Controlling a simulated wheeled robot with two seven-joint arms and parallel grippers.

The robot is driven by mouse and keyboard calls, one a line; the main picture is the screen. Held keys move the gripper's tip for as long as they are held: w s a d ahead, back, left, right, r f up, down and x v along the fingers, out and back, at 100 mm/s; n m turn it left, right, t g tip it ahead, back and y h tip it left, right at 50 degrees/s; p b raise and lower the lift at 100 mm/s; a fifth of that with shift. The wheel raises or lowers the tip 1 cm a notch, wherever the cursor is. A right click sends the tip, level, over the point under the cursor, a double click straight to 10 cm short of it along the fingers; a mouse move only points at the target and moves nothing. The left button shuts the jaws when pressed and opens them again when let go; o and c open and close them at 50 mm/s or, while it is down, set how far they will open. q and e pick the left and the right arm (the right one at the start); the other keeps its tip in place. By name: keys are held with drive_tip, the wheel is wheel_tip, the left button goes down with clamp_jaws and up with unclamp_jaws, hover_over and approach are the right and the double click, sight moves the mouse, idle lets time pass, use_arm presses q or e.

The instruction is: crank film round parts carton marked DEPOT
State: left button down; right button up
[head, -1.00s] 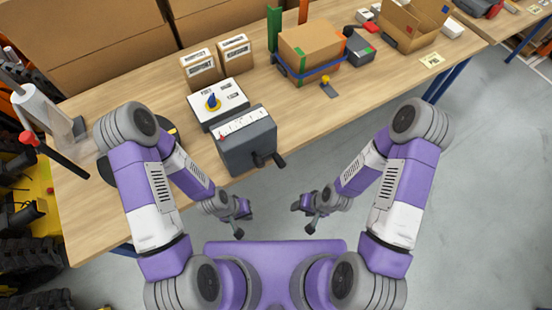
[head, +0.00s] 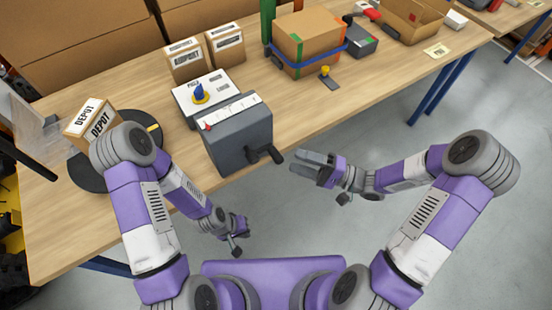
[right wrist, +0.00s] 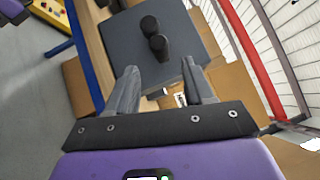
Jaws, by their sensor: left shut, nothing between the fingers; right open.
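The parts carton marked DEPOT (head: 92,124) stands on a dark round turntable (head: 84,174) at the table's left, partly hidden by my left arm. A grey crank box (head: 238,140) stands at the front edge, with a black crank handle (head: 264,153) on its front. My right gripper (head: 300,164) is open and empty, a little right of the handle and apart from it. In the right wrist view the handle (right wrist: 156,38) lies ahead of the open fingers (right wrist: 162,80). My left gripper (head: 239,236) is shut and empty, low in front of the table.
A white panel with a blue pointer (head: 201,96) sits behind the crank box. Two labelled cartons (head: 186,62) stand behind it. A blue-strapped carton (head: 310,45) and an open carton (head: 412,20) stand further right. Clear film (head: 22,108) shows at the left edge.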

sight(276, 155)
drive_tip(key=b+x, duration=0.1)
drive_tip(key=x, duration=0.6)
drive_tip(key=shift+s+a+r+b, duration=0.15)
drive_tip(key=shift+a+b, duration=0.1)
drive_tip(key=shift+b, duration=0.05)
drive_tip(key=c, duration=0.9)
drive_tip(key=shift+c, duration=0.3)
